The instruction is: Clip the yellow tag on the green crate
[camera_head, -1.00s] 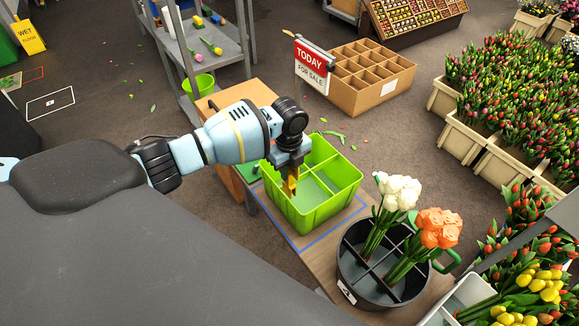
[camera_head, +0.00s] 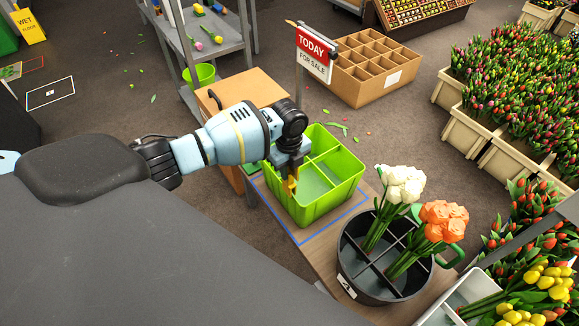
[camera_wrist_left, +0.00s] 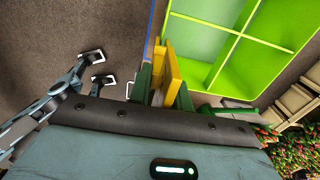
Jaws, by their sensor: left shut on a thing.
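My left gripper (camera_head: 290,174) is shut on the yellow tag (camera_head: 291,186), which hangs below the fingers at the green crate's left side. The tag also shows upright between the dark green fingers in the left wrist view (camera_wrist_left: 173,72). The green crate (camera_head: 325,208) is open-topped and divided into compartments, and stands on the table inside a blue outline. In the left wrist view the crate (camera_wrist_left: 240,48) lies just right of the tag, with a small gap seemingly between them. The crate wall behind the gripper is partly hidden. My right gripper does not show.
A dark round bucket (camera_head: 352,282) with white and orange flowers stands on the table right of the crate. A cardboard box (camera_head: 255,88) is behind my gripper. A red-and-white sale sign (camera_head: 314,55) and a divided box (camera_head: 362,92) are farther back.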

